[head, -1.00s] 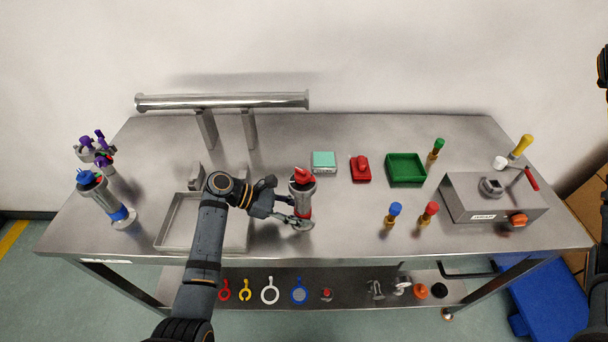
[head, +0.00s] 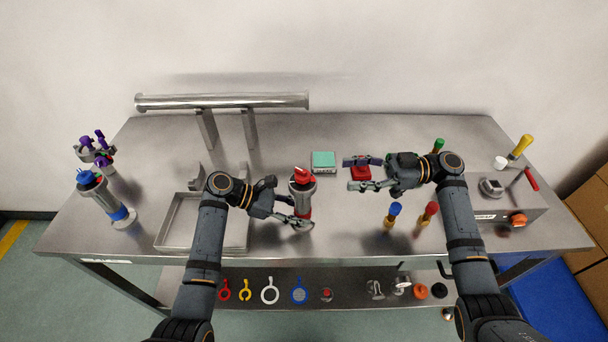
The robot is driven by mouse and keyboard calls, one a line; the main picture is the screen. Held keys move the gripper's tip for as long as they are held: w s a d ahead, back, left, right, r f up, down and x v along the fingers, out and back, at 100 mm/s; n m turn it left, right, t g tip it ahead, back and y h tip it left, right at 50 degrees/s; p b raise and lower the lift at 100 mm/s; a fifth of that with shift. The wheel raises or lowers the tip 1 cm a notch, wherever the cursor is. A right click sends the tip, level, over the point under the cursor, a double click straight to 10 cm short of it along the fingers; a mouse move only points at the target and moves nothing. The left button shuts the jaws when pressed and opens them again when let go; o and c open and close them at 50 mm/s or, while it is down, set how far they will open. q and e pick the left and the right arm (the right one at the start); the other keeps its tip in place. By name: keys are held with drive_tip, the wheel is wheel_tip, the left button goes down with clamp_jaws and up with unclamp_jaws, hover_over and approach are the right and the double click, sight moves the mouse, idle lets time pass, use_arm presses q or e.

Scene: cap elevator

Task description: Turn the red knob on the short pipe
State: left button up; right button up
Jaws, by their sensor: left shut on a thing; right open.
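The short pipe (head: 299,204) stands upright on the steel table, a grey cylinder with a red band. The red knob (head: 302,176) sits on its top. My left gripper (head: 291,208) is shut on the short pipe from its left side, below the knob. My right gripper (head: 354,174) is open and empty, to the right of the pipe and apart from it. Its fingers point left toward the pipe and overlap a red object (head: 361,173) in the picture.
A second pipe with a blue knob (head: 87,178) stands at the far left. A metal tray (head: 172,222) lies left of the short pipe. A teal box (head: 324,161) is behind. Blue-topped (head: 395,210) and red-topped (head: 430,209) tools stand right, near a grey box (head: 510,207).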

sight(310, 179)
drive_tip(key=a, duration=1.2)
drive_tip(key=shift+s, duration=0.4)
clamp_jaws()
drive_tip(key=shift+m+t, duration=0.4)
drive_tip(key=shift+t, duration=0.2)
drive_tip(key=m+t, duration=0.2)
drive_tip(key=t, duration=0.1)
drive_tip(key=shift+s+t, duration=0.1)
drive_tip(key=shift+t, duration=0.3)
drive_tip(key=shift+m+t+h, duration=1)
drive_tip(key=shift+m+t, duration=0.7)
drive_tip(key=shift+t, duration=0.5)
